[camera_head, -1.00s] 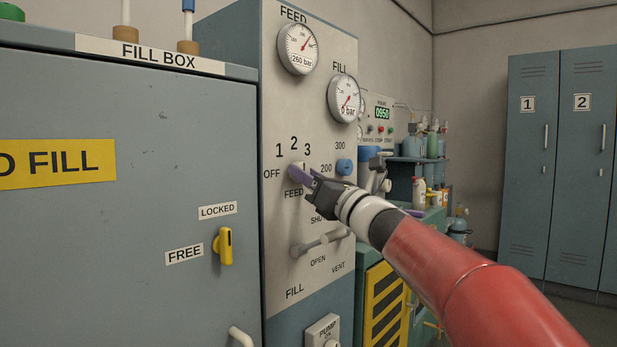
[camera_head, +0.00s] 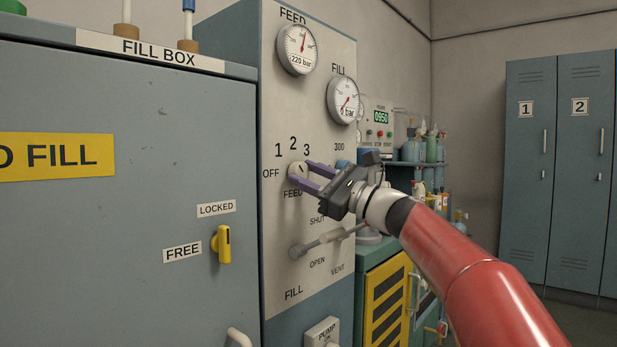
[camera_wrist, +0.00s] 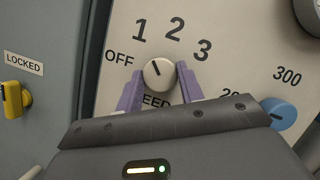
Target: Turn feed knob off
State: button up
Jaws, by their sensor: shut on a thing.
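The feed knob (camera_head: 297,171) is a small cream round knob on the pale panel, under the numbers 1, 2 and 3 and right of OFF. In the wrist view the feed knob (camera_wrist: 159,73) has a dark mark pointing up and slightly left, roughly towards 1. My gripper (camera_head: 300,176) has its purple fingers on either side of the knob and is shut on it. The wrist view also shows the gripper (camera_wrist: 159,84) straddling the knob. The FEED gauge (camera_head: 297,48) above carries a 220 bar readout.
A blue knob (camera_wrist: 280,113) sits to the right on the same panel. The grey fill lever (camera_head: 318,243) is just below my gripper. A yellow latch (camera_head: 223,245) is on the fill box door to the left. The FILL gauge (camera_head: 343,99) is above.

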jog(key=n+g, duration=0.1)
jog(key=n, duration=0.1)
jog(key=n+g+p, duration=0.1)
jog(key=n, duration=0.1)
jog(key=n+g+p, duration=0.1)
jog(key=n, duration=0.2)
jog(key=shift+w+d+r, duration=0.1)
jog(key=shift+r, duration=0.15)
jog(key=shift+n+g+h+p, duration=0.4)
jog(key=shift+n+p, duration=0.15)
jog(key=shift+n, duration=0.6)
jog(key=shift+n+g+h+p, duration=0.3)
jog(key=shift+n+h+p, duration=0.15)
jog(key=shift+n, duration=0.7)
jog(key=shift+f, duration=0.1)
jog(key=o, duration=1)
jog(key=shift+d, duration=0.1)
jog(key=b+v, duration=0.1)
jog(key=v, duration=0.6)
jog(key=shift+d, duration=0.3)
